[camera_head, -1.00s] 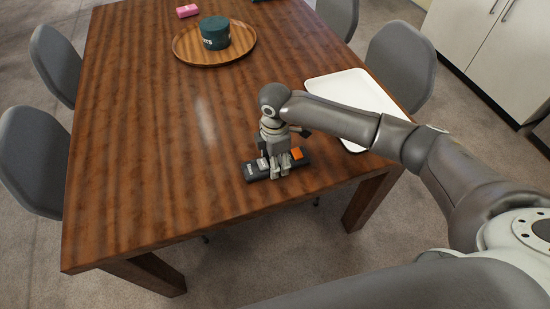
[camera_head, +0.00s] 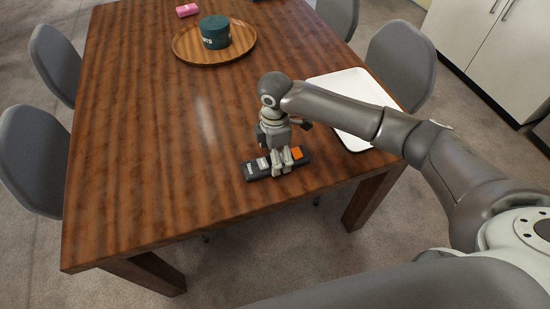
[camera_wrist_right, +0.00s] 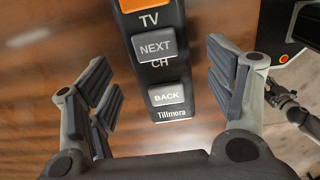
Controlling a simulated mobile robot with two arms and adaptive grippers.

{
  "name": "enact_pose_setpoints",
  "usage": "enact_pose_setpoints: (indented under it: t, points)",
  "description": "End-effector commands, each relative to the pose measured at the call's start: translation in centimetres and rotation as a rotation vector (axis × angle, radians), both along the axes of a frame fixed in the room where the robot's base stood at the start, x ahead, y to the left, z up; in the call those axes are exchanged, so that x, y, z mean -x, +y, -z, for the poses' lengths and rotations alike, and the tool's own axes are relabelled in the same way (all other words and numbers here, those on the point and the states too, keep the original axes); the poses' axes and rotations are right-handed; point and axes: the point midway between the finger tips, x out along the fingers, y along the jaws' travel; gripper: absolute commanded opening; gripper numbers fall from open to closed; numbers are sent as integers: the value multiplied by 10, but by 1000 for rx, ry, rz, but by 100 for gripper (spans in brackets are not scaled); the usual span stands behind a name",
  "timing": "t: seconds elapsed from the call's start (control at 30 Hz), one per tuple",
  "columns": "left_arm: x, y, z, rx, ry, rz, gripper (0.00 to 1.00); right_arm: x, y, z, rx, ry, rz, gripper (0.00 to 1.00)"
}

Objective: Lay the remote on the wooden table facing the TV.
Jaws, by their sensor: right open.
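The remote (camera_head: 256,170) is a long dark bar lying flat on the wooden table (camera_head: 150,140) near its front right part. It has an orange button and grey buttons, and its lettering shows in the right wrist view (camera_wrist_right: 166,72). My right gripper (camera_head: 286,163) is open, pointing down over the middle of the remote. In the right wrist view its fingers (camera_wrist_right: 163,85) stand apart on either side of the remote, with gaps to it. My left gripper is not in view. No TV shows.
A white tray (camera_head: 357,84) lies on the right side of the table beside my right arm. A round wooden tray (camera_head: 188,54) with a dark green tin (camera_head: 215,38) and a pink item (camera_head: 187,10) are farther back. Grey chairs (camera_head: 400,65) stand around. The table's left half is clear.

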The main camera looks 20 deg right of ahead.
Motion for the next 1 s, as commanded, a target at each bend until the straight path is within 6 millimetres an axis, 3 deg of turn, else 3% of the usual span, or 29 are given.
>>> enact_pose_setpoints:
  t: [0.2,0.4,0.6,1.0]
  points:
    - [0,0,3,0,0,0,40,-1,1,-49,-1,-5,-1,76]
    - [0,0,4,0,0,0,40,-1,0,-82,-1,-2,1,76]
    - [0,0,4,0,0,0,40,0,0,-96,0,0,0,76]
    - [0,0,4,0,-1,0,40,0,0,-96,0,1,0,76]
